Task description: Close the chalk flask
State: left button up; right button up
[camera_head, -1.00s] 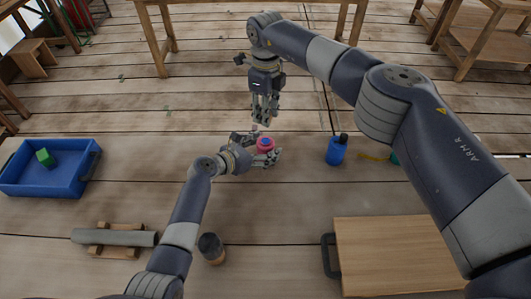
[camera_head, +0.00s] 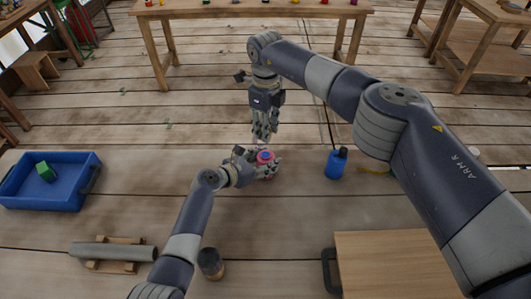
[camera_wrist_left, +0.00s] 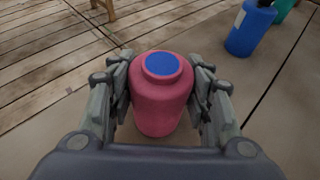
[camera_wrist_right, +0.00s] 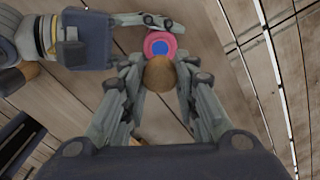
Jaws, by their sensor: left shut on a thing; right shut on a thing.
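A pink flask (camera_wrist_left: 160,103) with a flat blue disc on top stands upright between the fingers of my left gripper (camera_wrist_left: 161,75), which is shut on its sides. The flask also shows in the head view (camera_head: 265,156) and in the right wrist view (camera_wrist_right: 166,38). My right gripper (camera_head: 263,135) points down close above and behind the flask. In the right wrist view its fingers are shut on a round brown stopper (camera_wrist_right: 160,75). The stopper overlaps the flask's edge in that view; I cannot tell the gap between them. The stopper is not clear in the head view.
A blue bottle with a dark cap (camera_head: 336,163) stands right of the flask. A dark-topped jar (camera_head: 210,264) and a grey cylinder on a wooden cradle (camera_head: 113,251) are in front. A blue tray (camera_head: 66,190) holds a green block. A wooden board (camera_head: 390,265) lies front right.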

send_over(265, 154)
jog(key=shift+s+f, duration=0.1)
jog(key=shift+f, duration=2)
jog(key=shift+f, duration=0.1)
jog(key=shift+f, duration=0.8)
jog(key=shift+f, duration=0.65)
jog(key=o, duration=0.8)
jog(key=shift+o, duration=0.2)
jog(key=shift+r, duration=0.1)
notch_tip(265, 154, up, 12)
jog(key=shift+f, duration=0.1)
